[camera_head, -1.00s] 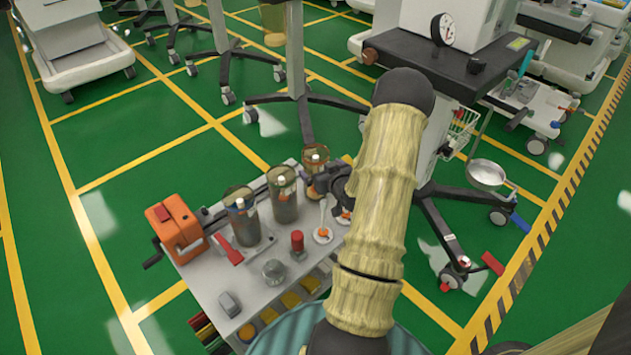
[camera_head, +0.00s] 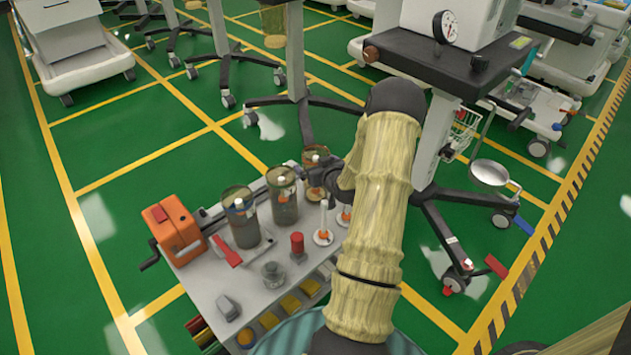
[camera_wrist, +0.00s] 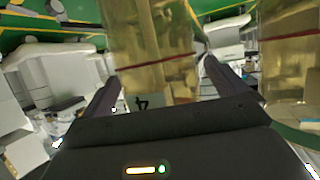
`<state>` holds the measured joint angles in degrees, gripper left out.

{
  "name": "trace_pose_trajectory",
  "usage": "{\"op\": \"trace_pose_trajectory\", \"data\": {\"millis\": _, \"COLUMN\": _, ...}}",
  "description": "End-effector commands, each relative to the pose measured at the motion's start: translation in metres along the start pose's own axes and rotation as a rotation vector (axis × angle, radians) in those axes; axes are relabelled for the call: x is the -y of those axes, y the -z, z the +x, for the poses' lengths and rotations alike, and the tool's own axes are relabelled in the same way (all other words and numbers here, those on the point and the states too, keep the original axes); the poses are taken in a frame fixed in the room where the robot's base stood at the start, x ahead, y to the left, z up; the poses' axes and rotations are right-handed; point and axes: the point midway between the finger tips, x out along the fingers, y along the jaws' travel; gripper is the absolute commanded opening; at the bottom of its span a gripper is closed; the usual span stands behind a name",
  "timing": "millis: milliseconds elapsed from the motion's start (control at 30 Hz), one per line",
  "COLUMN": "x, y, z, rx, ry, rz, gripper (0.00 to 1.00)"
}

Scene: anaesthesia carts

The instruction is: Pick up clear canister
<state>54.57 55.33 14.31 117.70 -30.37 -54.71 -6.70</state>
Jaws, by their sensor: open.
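Three clear, smoky canisters stand upright in a row on the cart top: a front one (camera_head: 240,222), a middle one (camera_head: 283,203) and a rear one (camera_head: 314,160). My gripper (camera_head: 321,174) is at the rear canister and partly covers it. In the wrist view, my open gripper (camera_wrist: 160,80) has a yellowish clear canister (camera_wrist: 150,45) between its fingers, with a red line around it. Finger contact cannot be told. A second canister (camera_wrist: 290,55) stands to the right of the right finger.
The cart top (camera_head: 205,275) also holds an orange crank box (camera_head: 175,228), a red-capped bottle (camera_head: 297,244), a small glass jar (camera_head: 272,274) and white-stemmed items (camera_head: 323,232). A wheeled stand (camera_head: 297,60) is behind. A dark-topped machine cart (camera_head: 430,55) stands right.

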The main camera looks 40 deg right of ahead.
Motion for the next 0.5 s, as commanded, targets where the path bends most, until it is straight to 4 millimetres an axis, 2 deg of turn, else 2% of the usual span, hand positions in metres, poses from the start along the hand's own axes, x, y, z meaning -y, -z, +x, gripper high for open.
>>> {"op": "trace_pose_trajectory", "data": {"millis": 200, "x": -0.0004, "y": -0.0001, "z": -0.0003, "rx": 0.0, "ry": -0.001, "rz": 0.0, "gripper": 0.98}}
{"op": "trace_pose_trajectory", "data": {"millis": 267, "x": -0.0006, "y": -0.0001, "z": -0.0004, "rx": 0.0, "ry": -0.001, "rz": 0.0, "gripper": 0.88}}
{"op": "trace_pose_trajectory", "data": {"millis": 500, "x": -0.0007, "y": -0.0002, "z": -0.0004, "rx": 0.0, "ry": -0.001, "rz": 0.0, "gripper": 0.41}}
